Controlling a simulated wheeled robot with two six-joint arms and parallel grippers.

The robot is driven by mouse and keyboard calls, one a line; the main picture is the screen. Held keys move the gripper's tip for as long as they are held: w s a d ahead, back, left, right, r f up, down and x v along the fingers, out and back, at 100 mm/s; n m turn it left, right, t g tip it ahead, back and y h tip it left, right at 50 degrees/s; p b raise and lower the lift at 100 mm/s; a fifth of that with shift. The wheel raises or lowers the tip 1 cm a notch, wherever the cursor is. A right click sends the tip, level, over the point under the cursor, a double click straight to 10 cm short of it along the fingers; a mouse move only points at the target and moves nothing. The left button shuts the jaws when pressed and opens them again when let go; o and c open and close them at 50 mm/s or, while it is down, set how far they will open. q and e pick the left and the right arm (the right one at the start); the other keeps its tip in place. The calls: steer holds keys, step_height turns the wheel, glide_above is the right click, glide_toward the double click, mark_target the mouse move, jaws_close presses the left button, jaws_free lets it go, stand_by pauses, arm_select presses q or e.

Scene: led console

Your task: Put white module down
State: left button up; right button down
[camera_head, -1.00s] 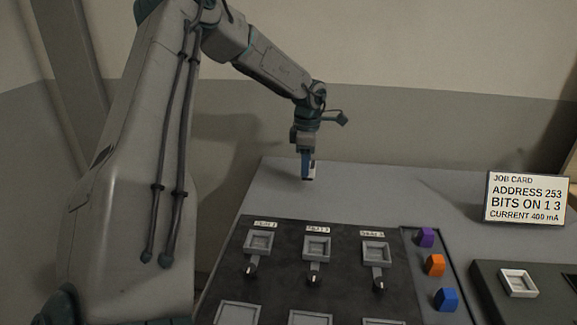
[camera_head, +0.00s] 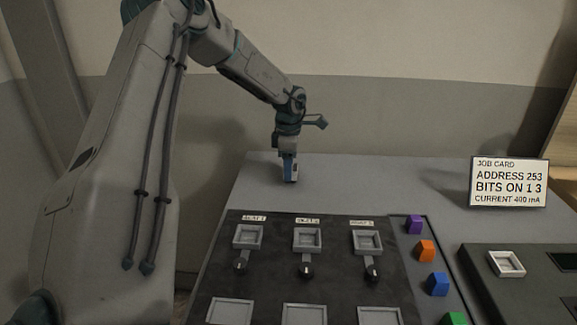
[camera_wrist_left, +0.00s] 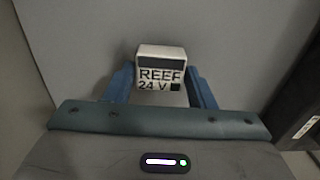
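The white module (camera_wrist_left: 161,68), a small block with a dark band and the lettering "REEF 24 V", sits between the blue fingers of my left gripper (camera_wrist_left: 163,82) in the left wrist view. The fingers appear to be against its two sides. In the head view my left gripper (camera_head: 290,176) points down low over the bare grey surface (camera_head: 350,180) behind the dark panel. Only a sliver of the module shows there, and I cannot tell whether its underside touches the surface. My right gripper is out of view.
The dark panel (camera_head: 275,262) in front carries labelled square sockets and knobs. Purple (camera_head: 414,224), orange (camera_head: 426,251) and blue (camera_head: 437,285) blocks line its right side. A job card (camera_head: 508,182) stands at the right. The grey surface around the gripper is clear.

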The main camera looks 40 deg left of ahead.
arm_select(q)
steer(key=shift+o, duration=1.2)
steer(key=shift+r, duration=0.1)
